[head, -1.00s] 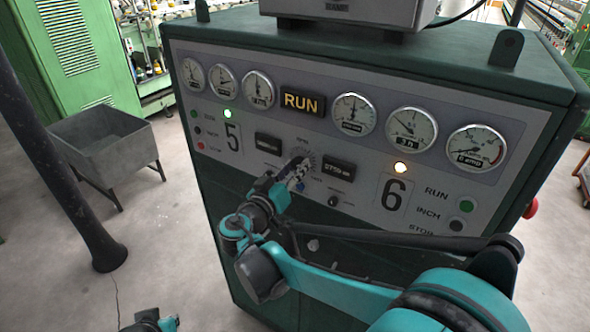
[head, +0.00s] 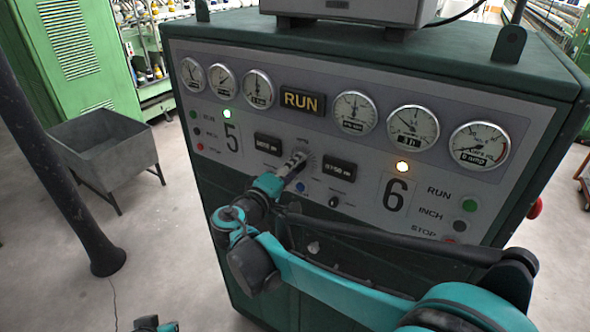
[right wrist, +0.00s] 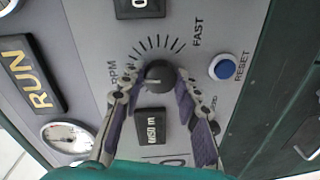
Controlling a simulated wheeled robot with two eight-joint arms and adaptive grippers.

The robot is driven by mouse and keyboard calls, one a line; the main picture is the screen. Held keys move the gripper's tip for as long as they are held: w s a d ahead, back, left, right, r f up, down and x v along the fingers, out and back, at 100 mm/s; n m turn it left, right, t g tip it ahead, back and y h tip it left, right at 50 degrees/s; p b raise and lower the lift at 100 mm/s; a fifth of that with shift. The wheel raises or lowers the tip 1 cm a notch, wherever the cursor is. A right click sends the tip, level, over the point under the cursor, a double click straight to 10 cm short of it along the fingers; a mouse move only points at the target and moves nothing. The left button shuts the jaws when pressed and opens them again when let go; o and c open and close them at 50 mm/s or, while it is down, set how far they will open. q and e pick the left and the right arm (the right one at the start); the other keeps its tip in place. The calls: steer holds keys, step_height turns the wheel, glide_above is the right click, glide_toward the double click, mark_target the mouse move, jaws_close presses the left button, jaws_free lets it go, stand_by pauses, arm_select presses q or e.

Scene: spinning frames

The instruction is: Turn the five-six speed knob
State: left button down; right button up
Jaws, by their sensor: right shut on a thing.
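The five-six speed knob (right wrist: 158,80) is a round black knob with a pale pointer line, inside a fan of tick marks between RPM and FAST in the right wrist view. My right gripper (right wrist: 157,88) has a finger on either side of the knob and is shut on it. In the head view my right gripper (head: 291,165) reaches the panel (head: 330,135) between the 5 and 6 sections and hides most of the knob. Only a small piece of my left arm shows at the bottom edge; its gripper is not seen.
A blue RESET button (right wrist: 223,67) and a digital display (right wrist: 150,127) sit near the knob. Round gauges flank the RUN sign (head: 303,101). A small black knob (head: 334,202) is to the right. A grey bin (head: 105,150) stands left on open floor.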

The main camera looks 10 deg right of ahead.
steer(key=shift+w+a+f+n+g+h+b, duration=0.15)
steer(key=shift+n+b, duration=0.25)
steer(key=shift+n, duration=1.95)
steer(key=shift+s+d+r+n+g+h+b, duration=0.1)
steer(key=shift+n+g+h+b, duration=0.25)
steer(key=shift+n, duration=2.05)
steer(key=shift+w+a+f+n+h+b, duration=0.1)
steer(key=shift+n+b, duration=0.35)
steer(key=shift+n, duration=1.9)
steer(key=o, duration=1.2)
steer(key=shift+c, duration=0.2)
